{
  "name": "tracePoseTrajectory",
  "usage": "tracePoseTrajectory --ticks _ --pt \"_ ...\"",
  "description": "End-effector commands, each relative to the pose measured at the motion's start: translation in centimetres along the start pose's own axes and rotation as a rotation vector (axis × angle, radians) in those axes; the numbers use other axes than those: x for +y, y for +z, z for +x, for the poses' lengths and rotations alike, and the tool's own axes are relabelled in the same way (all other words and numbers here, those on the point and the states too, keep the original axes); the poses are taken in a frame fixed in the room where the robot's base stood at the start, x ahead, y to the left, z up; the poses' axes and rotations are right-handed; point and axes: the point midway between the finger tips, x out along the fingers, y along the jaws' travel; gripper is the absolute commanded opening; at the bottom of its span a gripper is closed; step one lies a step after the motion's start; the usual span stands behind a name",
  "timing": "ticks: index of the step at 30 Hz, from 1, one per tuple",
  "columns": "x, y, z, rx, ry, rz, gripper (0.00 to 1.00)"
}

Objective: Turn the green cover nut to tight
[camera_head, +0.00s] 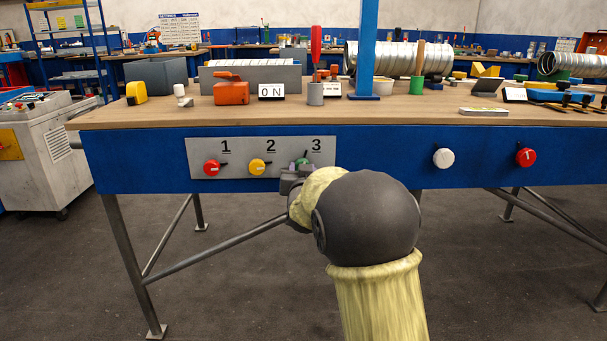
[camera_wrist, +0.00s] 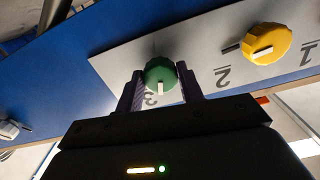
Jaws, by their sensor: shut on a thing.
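The green cover nut (camera_wrist: 159,73) is a round ridged knob with a white mark, at position 3 on the grey panel (camera_wrist: 115,62). In the wrist view my gripper (camera_wrist: 160,84) has one finger on each side of the nut and is shut on it. The white mark points toward my gripper. In the head view the green nut (camera_head: 302,161) shows only in part, because my gripper (camera_head: 297,172) and wrist cover most of it.
On the same panel are a red knob (camera_head: 211,167) at 1 and a yellow knob (camera_head: 257,166) at 2. A white knob (camera_head: 443,158) and another red knob (camera_head: 525,157) sit farther right on the blue bench front. The bench top (camera_head: 400,112) carries many tools and ducts.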

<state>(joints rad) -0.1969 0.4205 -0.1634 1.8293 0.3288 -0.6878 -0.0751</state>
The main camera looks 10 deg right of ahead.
Motion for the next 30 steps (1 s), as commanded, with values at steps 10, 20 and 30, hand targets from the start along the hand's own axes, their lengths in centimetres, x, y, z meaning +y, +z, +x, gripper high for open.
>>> tracePoseTrajectory --ticks 10,20,30 --pt "0.04 0.33 -0.02 -0.002 0.001 0.331 0.15" --pt "0.00 0.38 -0.01 -0.002 0.001 0.643 0.15" --pt "-0.04 0.30 -0.02 -0.002 0.002 0.926 0.15"
